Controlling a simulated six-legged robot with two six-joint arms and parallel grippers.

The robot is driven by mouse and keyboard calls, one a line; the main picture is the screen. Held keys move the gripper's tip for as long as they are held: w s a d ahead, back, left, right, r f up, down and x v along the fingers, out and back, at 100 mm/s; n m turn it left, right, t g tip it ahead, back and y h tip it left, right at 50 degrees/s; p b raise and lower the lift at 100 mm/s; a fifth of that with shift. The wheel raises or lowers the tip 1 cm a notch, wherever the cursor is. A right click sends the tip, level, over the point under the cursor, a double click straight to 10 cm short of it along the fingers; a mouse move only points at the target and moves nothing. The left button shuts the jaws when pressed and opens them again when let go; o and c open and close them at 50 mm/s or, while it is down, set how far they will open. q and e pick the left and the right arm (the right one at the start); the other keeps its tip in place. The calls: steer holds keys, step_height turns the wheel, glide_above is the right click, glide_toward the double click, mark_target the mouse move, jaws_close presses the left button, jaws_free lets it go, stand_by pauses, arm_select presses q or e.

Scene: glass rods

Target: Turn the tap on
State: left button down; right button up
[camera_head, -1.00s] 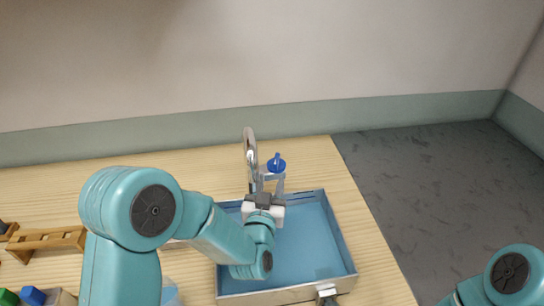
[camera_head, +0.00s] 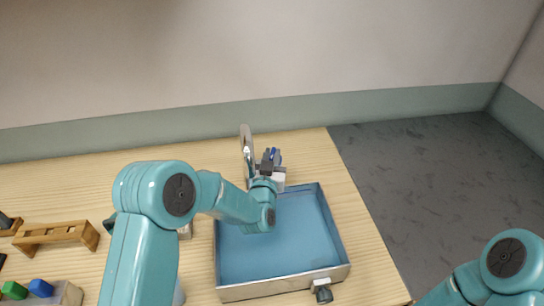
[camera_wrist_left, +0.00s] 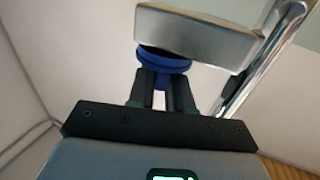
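The tap has a tall silver spout (camera_head: 246,148) at the back edge of a blue basin (camera_head: 285,245). The spout also shows in the left wrist view (camera_wrist_left: 262,62). The tap's blue handle (camera_head: 277,157) sits just right of the spout. In the left wrist view, the handle (camera_wrist_left: 165,62) shows as a blue disc with a narrow blue part between the fingers, under a grey block. My left gripper (camera_head: 272,160) is at the handle, its dark fingers (camera_wrist_left: 163,92) close against both sides of the narrow part. My right gripper is out of view.
A wooden rack (camera_head: 55,235) stands at the left. Blue (camera_head: 40,287) and green (camera_head: 14,290) pieces sit in a holder at lower left. A dark fitting (camera_head: 322,291) is at the basin's front rim. The basin floor looks clear.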

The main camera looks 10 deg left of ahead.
arm_select(q)
steer(key=shift+d+f+n+g+y+b, duration=0.15)
steer(key=shift+n+y+b, duration=0.45)
steer(key=shift+y+b, duration=0.4)
steer(key=shift+d+f+n+g+y+b, duration=0.15)
steer(key=shift+n+y+b, duration=0.55)
steer(key=shift+b, duration=0.45)
steer(key=y, duration=0.1)
steer(key=n+y+b, duration=0.1)
steer(key=shift+r+g+y, duration=0.3)
steer(key=shift+r+g, duration=0.05)
steer(key=shift+g, duration=0.05)
steer(key=shift+n, duration=0.3)
steer(key=c, duration=1.1)
jaws_free()
steer(key=shift+s, duration=0.15)
steer(key=b+v, duration=0.4)
steer(key=v, duration=1.2)
steer(key=shift+d, duration=0.1)
